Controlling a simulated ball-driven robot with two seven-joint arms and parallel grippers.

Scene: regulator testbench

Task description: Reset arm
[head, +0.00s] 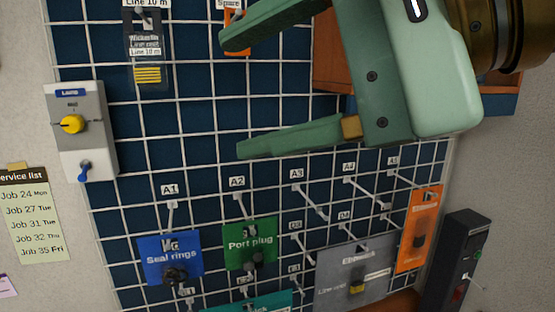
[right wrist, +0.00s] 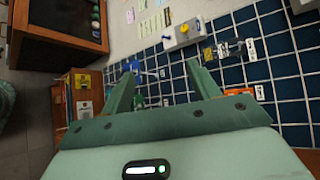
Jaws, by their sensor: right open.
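My right gripper (head: 238,94) is open in front of the wire grid wall, its two green fingers wide apart and pointing left, with nothing between them. It also shows in the right wrist view (right wrist: 160,70), where both fingers reach towards the grid wall. My right arm comes in from the upper right. My left gripper is not in view.
The grid wall (head: 105,218) carries a blue seal rings pack (head: 170,248), a green port plug pack (head: 250,236), a grey pack (head: 338,275) and an orange pack (head: 418,228). A grey switch box (head: 90,105) is at left. A wooden cabinet (right wrist: 60,22) shows in the wrist view.

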